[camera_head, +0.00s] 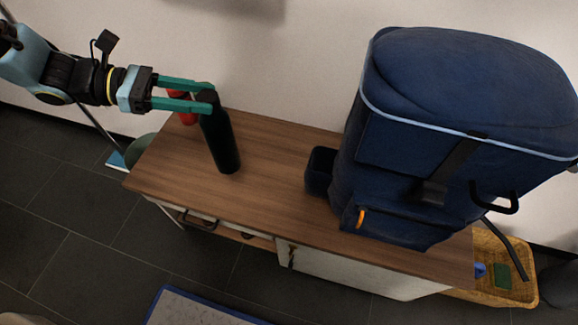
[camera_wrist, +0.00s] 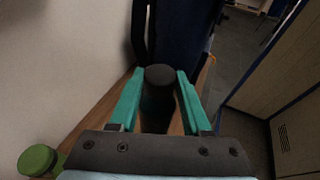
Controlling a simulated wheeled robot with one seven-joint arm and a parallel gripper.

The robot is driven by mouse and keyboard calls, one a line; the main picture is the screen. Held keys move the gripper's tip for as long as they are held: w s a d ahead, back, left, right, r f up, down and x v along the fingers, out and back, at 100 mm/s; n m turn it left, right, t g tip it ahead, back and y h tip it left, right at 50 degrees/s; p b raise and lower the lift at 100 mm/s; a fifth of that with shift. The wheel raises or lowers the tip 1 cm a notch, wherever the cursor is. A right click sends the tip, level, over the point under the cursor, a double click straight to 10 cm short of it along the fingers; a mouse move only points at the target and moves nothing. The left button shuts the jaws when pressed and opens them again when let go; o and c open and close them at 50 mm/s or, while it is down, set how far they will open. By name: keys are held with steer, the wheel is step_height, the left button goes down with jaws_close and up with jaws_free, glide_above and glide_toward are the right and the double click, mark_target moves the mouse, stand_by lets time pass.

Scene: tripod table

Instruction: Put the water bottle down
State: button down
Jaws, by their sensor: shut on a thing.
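The water bottle (camera_head: 221,142) is dark, nearly black, with a black cap. It is upright, leaning slightly in the head view. My gripper (camera_head: 209,98) comes from the left, its two teal fingers shut on the bottle's upper part. The bottle's base is over the left part of the brown wooden cabinet top (camera_head: 270,160); I cannot tell whether it touches the wood. In the wrist view the bottle's round cap (camera_wrist: 159,75) shows between the fingers (camera_wrist: 158,100), and its lower body is mostly hidden.
A large blue backpack (camera_head: 445,100) fills the right of the top, with a small dark container (camera_head: 320,171) beside it. A red object (camera_head: 187,117) is partly hidden behind my fingers. The wood between bottle and container is clear. A yellow basket (camera_head: 490,265) stands at right.

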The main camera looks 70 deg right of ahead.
mark_target(211, 133)
steer(key=shift+d+f, duration=0.15)
steer(key=shift+f, duration=4.75)
steer(key=shift+f, duration=0.15)
steer(key=shift+c, duration=1.8)
jaws_free()
